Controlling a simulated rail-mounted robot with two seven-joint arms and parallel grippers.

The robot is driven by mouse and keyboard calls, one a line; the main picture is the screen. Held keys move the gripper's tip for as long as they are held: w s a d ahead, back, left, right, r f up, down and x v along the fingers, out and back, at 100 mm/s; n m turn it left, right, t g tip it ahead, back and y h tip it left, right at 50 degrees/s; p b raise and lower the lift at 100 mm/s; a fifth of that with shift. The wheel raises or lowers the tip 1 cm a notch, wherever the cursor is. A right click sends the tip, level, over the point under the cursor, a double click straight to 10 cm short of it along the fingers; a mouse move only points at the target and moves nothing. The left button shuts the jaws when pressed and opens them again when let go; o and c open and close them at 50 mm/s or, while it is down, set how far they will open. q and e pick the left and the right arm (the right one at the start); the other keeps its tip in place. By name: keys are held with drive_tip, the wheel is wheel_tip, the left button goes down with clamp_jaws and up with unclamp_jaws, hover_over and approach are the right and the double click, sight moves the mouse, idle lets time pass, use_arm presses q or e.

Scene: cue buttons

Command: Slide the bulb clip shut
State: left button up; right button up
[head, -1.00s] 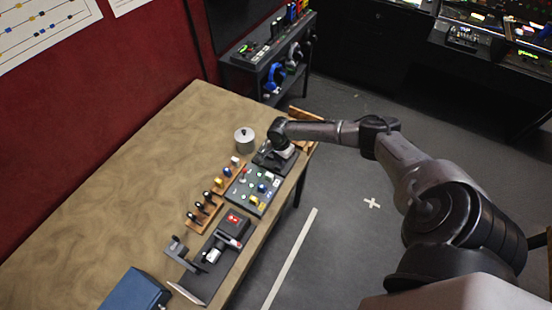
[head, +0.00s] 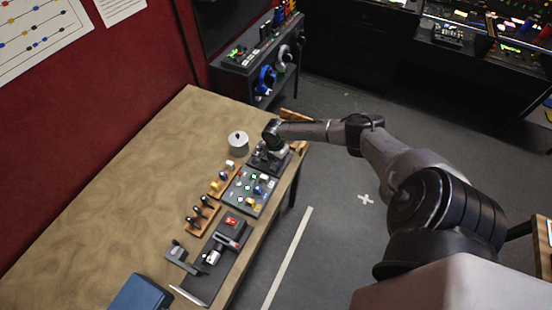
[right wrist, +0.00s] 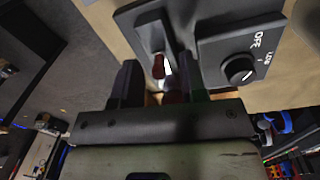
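My right gripper (head: 274,140) is above a dark device (head: 266,162) at the far end of the bench's row. In the right wrist view the gripper (right wrist: 160,85) shows two dark fingers spread apart. A small red-tipped part (right wrist: 157,66) in a dark slotted frame (right wrist: 150,25) lies between and just beyond the fingertips, with a bright white patch beside it. A second reddish piece (right wrist: 174,97) sits lower between the fingers. Contact cannot be made out. I cannot tell for certain which part is the bulb clip. My left gripper is not in view.
A dark knob (right wrist: 238,69) marked OFF and LOW is right of the fingers. On the bench (head: 110,190) are a grey pot (head: 238,143), a button panel (head: 250,190), wooden racks (head: 203,216), a black fixture (head: 207,283) and a blue box (head: 138,293). The bench's left side is clear.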

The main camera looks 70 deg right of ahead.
drive_tip(key=shift+r, duration=0.15)
wheel_tip(320, 180, up, 14)
drive_tip(key=shift+w+f, duration=0.2)
drive_tip(key=shift+w, duration=0.1)
idle(0.9)
